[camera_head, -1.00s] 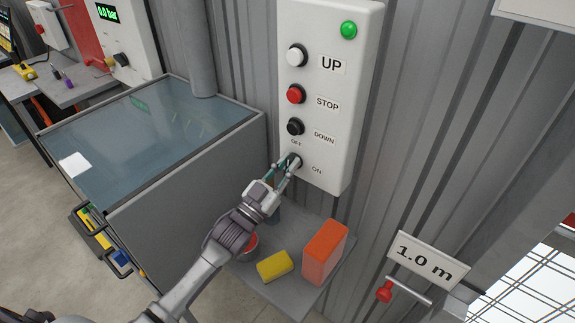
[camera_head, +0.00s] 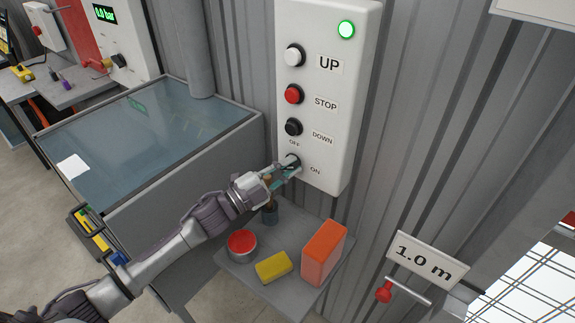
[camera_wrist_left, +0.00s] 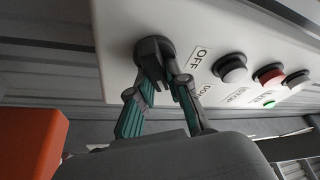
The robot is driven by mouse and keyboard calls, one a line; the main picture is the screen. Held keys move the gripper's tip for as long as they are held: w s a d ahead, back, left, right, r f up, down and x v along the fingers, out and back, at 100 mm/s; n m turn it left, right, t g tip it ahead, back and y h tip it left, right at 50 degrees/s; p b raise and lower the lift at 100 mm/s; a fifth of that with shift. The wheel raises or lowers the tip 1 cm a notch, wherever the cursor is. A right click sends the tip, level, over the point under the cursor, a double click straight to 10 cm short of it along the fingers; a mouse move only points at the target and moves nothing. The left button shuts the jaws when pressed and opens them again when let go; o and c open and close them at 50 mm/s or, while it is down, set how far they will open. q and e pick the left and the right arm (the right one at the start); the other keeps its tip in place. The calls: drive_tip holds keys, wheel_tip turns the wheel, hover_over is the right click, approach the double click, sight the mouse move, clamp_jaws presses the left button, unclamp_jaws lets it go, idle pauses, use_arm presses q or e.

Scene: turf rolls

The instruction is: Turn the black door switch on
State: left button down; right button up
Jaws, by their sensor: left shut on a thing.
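The black door switch (camera_head: 294,158) is the lowest control on the white panel, between the OFF and ON labels. My left gripper (camera_head: 284,170) is at the switch, its arm coming in from the lower left. The left wrist view shows the black switch knob (camera_wrist_left: 153,47) with the fingers of my left gripper (camera_wrist_left: 156,82) shut on its handle, one on each side. The fingers partly hide the switch in the head view. The green lamp (camera_head: 346,29) at the panel top glows brightly. My right gripper is not in view.
White UP (camera_head: 294,55), red STOP (camera_head: 293,94) and black DOWN (camera_head: 293,127) buttons sit above the switch. Below, a small shelf holds a red-topped can (camera_head: 241,243), a yellow sponge-like block (camera_head: 273,267) and an orange box (camera_head: 324,252). A grey bin (camera_head: 180,190) stands left.

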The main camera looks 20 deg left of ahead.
use_arm(q)
drive_tip(key=m+g+p, duration=0.2)
drive_tip(key=m, duration=0.3)
drive_tip(key=shift+f+m, duration=0.1)
drive_tip(key=shift+m, duration=0.2)
drive_tip(key=shift+d+f+m+y+p, duration=0.1)
drive_tip(key=shift+f+m+y+p, duration=0.05)
drive_tip(key=shift+m+y+p, duration=0.25)
drive_tip(key=shift+g, duration=0.3)
drive_tip(key=c, duration=1.1)
unclamp_jaws()
drive_tip(key=v, duration=0.7)
drive_tip(key=shift+s, duration=0.2)
